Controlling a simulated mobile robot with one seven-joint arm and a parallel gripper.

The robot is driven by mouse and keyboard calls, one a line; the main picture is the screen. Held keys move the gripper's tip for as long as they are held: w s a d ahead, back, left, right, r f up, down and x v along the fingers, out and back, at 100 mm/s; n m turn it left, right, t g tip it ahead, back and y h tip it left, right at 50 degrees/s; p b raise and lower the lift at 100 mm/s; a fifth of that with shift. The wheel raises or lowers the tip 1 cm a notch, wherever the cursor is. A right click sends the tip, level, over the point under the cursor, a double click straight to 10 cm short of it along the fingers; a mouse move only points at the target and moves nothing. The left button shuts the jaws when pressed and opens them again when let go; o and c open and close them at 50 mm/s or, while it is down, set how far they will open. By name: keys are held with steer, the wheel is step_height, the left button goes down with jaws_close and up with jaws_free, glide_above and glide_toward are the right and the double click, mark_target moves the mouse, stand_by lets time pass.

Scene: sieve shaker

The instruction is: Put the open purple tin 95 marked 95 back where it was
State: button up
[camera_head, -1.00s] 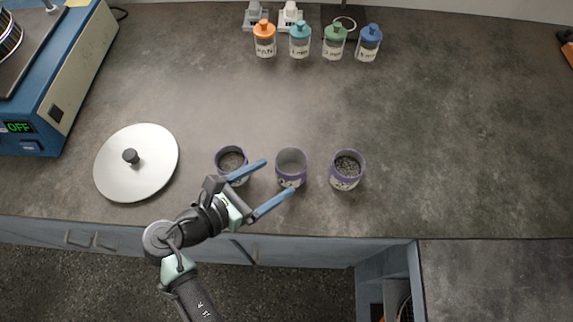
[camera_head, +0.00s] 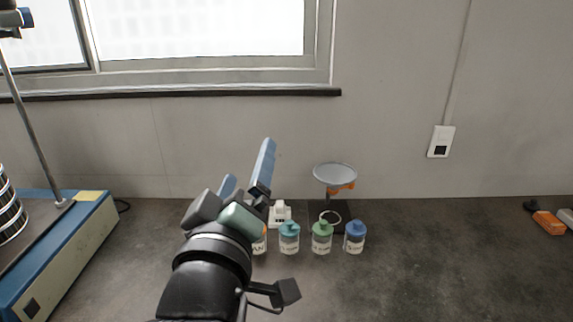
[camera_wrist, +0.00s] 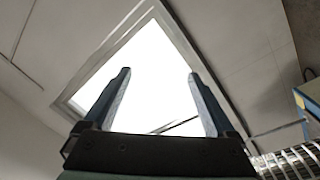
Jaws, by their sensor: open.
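My gripper (camera_head: 248,172) is raised in front of the back wall in the head view, pointing upward. In the wrist view, my gripper (camera_wrist: 158,95) has its two blue fingers wide apart with nothing between them. The purple tins are not in either current view, so the tin marked 95 cannot be seen now.
Jars with teal (camera_head: 289,238), green (camera_head: 322,237) and blue (camera_head: 355,236) lids stand at the back of the bench; another is partly behind my gripper. The blue shaker (camera_head: 62,250) is at left. Bench at right is mostly clear.

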steer(key=s+d+r+m+t, duration=0.1)
steer(key=s+r+m+t, duration=0.1)
steer(key=s+r, duration=0.2)
steer(key=s+d+r+m+t+y, duration=0.1)
steer(key=s+r, duration=0.4)
steer(key=r, duration=0.6)
steer(key=s+d+r+m+t, duration=0.3)
steer(key=s+r+m+t, duration=0.1)
steer(key=r, duration=0.4)
steer(key=shift+s+d+m+t+y, duration=0.2)
steer(key=shift+s+m+t+y, duration=0.1)
steer(key=shift+m+t, duration=0.35)
